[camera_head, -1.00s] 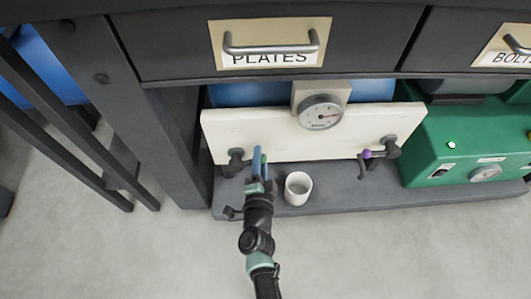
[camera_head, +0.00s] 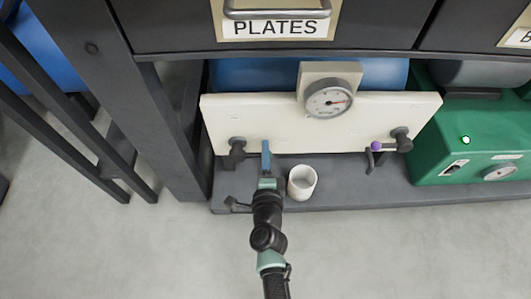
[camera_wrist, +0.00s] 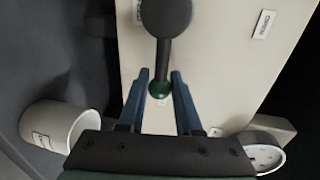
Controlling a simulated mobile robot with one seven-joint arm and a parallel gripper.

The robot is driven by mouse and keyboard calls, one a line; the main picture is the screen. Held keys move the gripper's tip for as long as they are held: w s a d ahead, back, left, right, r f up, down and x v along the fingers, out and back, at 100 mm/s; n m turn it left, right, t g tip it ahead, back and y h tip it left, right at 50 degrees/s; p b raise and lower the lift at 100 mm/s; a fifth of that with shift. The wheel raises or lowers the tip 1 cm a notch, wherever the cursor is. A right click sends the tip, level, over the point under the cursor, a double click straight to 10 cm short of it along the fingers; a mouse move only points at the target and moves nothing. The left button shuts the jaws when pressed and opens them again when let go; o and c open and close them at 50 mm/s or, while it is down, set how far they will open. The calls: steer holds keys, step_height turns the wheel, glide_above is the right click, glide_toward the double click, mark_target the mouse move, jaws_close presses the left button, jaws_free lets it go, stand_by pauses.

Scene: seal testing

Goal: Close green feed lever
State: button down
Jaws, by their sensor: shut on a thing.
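The green feed lever shows in the wrist view as a dark arm (camera_wrist: 163,52) running from a round black pivot to a green ball knob (camera_wrist: 159,90). The knob sits between the blue fingers of my gripper (camera_wrist: 161,92), which is shut on it. In the head view my gripper (camera_head: 266,160) is at the lower left of the cream panel (camera_head: 260,112), just right of the left black valve (camera_head: 237,150). The green knob is hidden behind the blue fingers there. An OPEN label (camera_wrist: 263,24) is on the panel; a second label is partly covered by the pivot.
A white cup (camera_head: 302,182) stands on the grey base (camera_head: 340,190) right of my gripper. A gauge (camera_head: 330,98) is mounted at the panel's top. A purple-knobbed valve lever (camera_head: 376,146) and a green machine (camera_head: 462,160) are to the right. Drawers (camera_head: 175,25) overhang above.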

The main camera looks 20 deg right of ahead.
steer(key=shift+s+f, duration=0.1)
steer(key=shift+f, duration=0.05)
steer(key=c, duration=0.8)
jaws_free()
steer(key=shift+c, duration=0.2)
steer(key=p+v, duration=0.3)
steer(key=v, duration=1)
steer(key=shift+p, duration=0.35)
